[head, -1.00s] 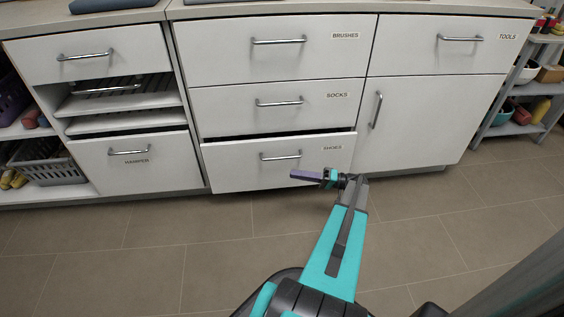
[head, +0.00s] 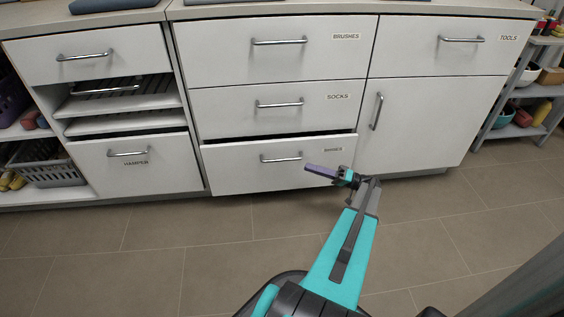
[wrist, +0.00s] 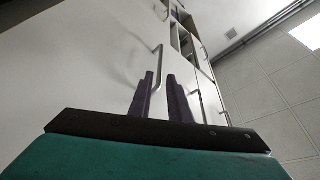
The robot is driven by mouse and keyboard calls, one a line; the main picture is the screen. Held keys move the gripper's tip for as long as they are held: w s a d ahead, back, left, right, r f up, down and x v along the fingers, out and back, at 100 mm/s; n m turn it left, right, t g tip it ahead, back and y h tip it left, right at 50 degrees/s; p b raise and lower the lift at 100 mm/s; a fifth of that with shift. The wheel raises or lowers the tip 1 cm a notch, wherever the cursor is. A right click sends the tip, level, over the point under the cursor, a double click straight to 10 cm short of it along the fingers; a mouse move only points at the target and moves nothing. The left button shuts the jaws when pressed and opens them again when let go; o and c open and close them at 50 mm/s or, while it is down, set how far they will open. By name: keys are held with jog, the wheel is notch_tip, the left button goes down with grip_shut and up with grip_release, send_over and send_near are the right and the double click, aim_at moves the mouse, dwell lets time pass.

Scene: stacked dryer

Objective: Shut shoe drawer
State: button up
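The shoe drawer (head: 235,170), labelled SHOES, is the bottom drawer of the middle column. It stands slightly pulled out, with a dark gap along its top edge. Its bar handle (head: 281,158) is at the middle of the front. My gripper (head: 308,168) is in front of the drawer's right part, right of the handle, its fingers pointing left. In the head view I cannot tell whether it touches the front. In the wrist view the two dark fingers (wrist: 160,85) show a narrow gap with nothing held between them.
The SOCKS drawer (head: 225,110) and BRUSHES drawer (head: 225,55) above are closed. The cupboard door (head: 430,120) to the right is closed. The HAMPER front (head: 100,175) is at left below open shelves. The tiled floor (head: 150,250) in front is clear.

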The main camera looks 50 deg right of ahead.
aim_at(283, 160)
jog(key=b+x, duration=0.3)
jog(key=x, duration=0.9)
jog(key=shift+w+a+b, duration=0.1)
jog(key=shift+w+b, duration=0.05)
jog(key=shift+b, duration=0.25)
jog(key=shift+c, duration=0.3)
grip_shut()
